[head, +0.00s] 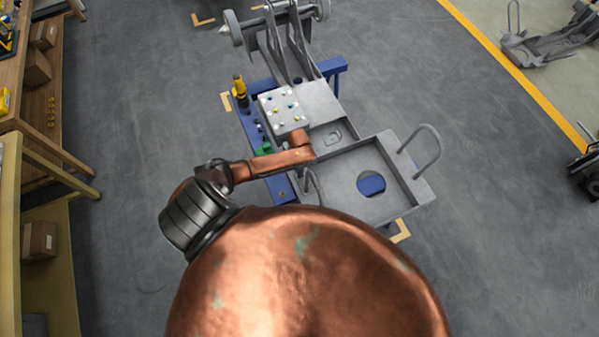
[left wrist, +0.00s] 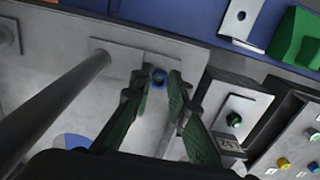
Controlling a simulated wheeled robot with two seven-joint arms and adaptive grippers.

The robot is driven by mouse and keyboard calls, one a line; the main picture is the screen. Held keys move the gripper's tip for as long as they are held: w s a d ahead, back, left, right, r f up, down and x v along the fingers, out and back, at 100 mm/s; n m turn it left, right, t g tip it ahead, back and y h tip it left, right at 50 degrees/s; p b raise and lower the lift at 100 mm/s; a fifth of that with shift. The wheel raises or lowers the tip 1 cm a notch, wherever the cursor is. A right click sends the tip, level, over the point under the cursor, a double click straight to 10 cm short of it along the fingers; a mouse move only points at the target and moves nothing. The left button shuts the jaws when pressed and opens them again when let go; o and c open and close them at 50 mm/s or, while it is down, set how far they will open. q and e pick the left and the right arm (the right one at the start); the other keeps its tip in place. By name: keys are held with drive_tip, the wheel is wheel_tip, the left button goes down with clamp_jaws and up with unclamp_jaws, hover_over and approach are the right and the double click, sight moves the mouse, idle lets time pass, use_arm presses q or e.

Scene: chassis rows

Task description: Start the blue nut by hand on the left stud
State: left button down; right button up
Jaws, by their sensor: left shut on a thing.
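My left gripper (left wrist: 157,84) has green fingers that are closed on a small blue nut (left wrist: 158,76) at their tips. The nut is over a grey plate of the chassis (left wrist: 112,55), close to its surface. The fingers and nut hide the left stud, and I cannot tell whether the nut is on it or just above it. In the head view my copper left arm reaches over the left side of the chassis (head: 345,195), and its wrist hides the fingers. My right gripper is not in view.
A grey handle bar (left wrist: 62,98) rises left of my fingers. A board with coloured nuts (head: 291,121) lies farther along the chassis, near a yellow and black tool (head: 240,89).

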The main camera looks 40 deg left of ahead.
use_arm(q)
drive_tip(key=shift+f, duration=0.35)
idle(0.4)
drive_tip(key=m, duration=0.2)
drive_tip(key=shift+w+m, duration=0.1)
drive_tip(key=shift+m, duration=1.5)
drive_tip(key=shift+a+m, duration=0.1)
drive_tip(key=shift+m, duration=1)
drive_tip(key=m, duration=0.3)
